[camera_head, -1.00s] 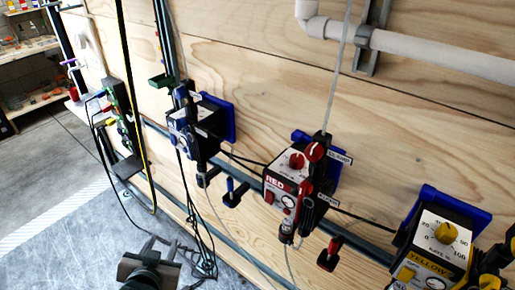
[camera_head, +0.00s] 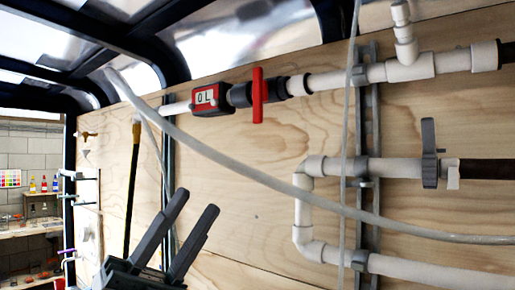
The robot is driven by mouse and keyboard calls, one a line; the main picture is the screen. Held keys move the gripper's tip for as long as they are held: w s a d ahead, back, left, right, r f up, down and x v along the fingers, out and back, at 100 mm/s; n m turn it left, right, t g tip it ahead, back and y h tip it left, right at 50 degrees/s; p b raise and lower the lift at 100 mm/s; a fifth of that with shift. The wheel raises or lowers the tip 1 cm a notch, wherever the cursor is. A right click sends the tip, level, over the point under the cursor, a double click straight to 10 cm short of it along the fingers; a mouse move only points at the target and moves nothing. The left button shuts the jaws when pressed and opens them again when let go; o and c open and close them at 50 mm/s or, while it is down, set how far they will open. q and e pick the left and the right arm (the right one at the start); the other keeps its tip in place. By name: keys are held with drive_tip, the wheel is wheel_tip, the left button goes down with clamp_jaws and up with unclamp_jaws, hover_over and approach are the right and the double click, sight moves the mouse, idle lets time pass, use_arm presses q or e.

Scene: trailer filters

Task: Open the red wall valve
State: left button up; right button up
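The red wall valve (camera_head: 257,95) is on the upper white pipe on the wooden wall, right of centre-left in the head view. Its red handle stands upright, across the line of the pipe. My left gripper (camera_head: 198,201) is at the lower left, below and left of the valve and apart from it. Its two dark grey fingers point up and are spread, with nothing between them. My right gripper is not in view.
A red flow meter (camera_head: 211,98) reading "0 L" sits left of the valve. A clear hose (camera_head: 240,172) sags across the front of the wall. A grey-handled valve (camera_head: 429,153) is on the lower pipe at right. Shelves (camera_head: 38,205) stand far left.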

sight(255, 107)
use_arm(q)
drive_tip(key=s+d+r+m+g+y, duration=0.3)
drive_tip(key=d+r+m+g+y, duration=0.35)
drive_tip(key=d+m, duration=0.45)
drive_tip(key=w+a+r+n+t+y, duration=0.4)
drive_tip(key=a+r+t+y, duration=0.7)
drive_tip(key=a+r+t, duration=0.1)
drive_tip(key=shift+n, duration=0.4)
drive_tip(key=p+x, duration=0.8)
drive_tip(key=x, duration=0.8)
drive_tip(key=shift+w+d+r, duration=0.1)
drive_tip(key=shift+w+d+p, duration=0.3)
drive_tip(key=shift+w+p, duration=0.1)
